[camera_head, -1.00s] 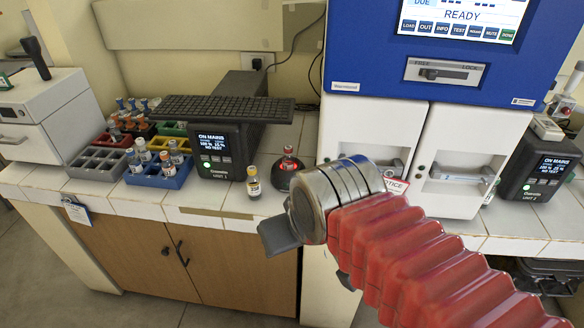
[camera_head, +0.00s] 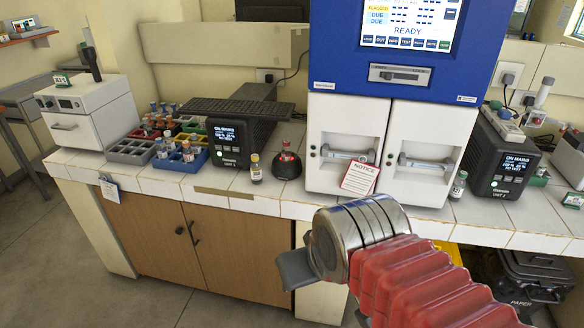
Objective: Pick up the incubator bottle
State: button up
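A small bottle with an orange-yellow cap (camera_head: 256,168) stands upright on the white counter, left of centre. Just right of it, a red-capped bottle (camera_head: 287,155) sits in a round black holder. Another small bottle (camera_head: 457,186) stands at the right, beside the second black unit. I cannot tell which one is the incubator bottle. My gripper (camera_head: 297,268) is in front of the counter's edge, below and apart from the bottles. A grey finger part shows at its left and a dark part below; the wrist hides the tips, so its opening is unclear.
Colored racks (camera_head: 130,152) with several bottles stand at the left, next to a black unit (camera_head: 232,142). The blue and white incubator (camera_head: 345,118) fills the centre back, with a notice card (camera_head: 359,180) leaning on it. A black bin (camera_head: 535,275) is at lower right.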

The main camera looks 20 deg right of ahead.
aim_at(287, 151)
jog(key=k, duration=0.15)
jog(key=u, duration=1.2)
jog(key=i, duration=1.95)
jog(key=z, duration=0.7)
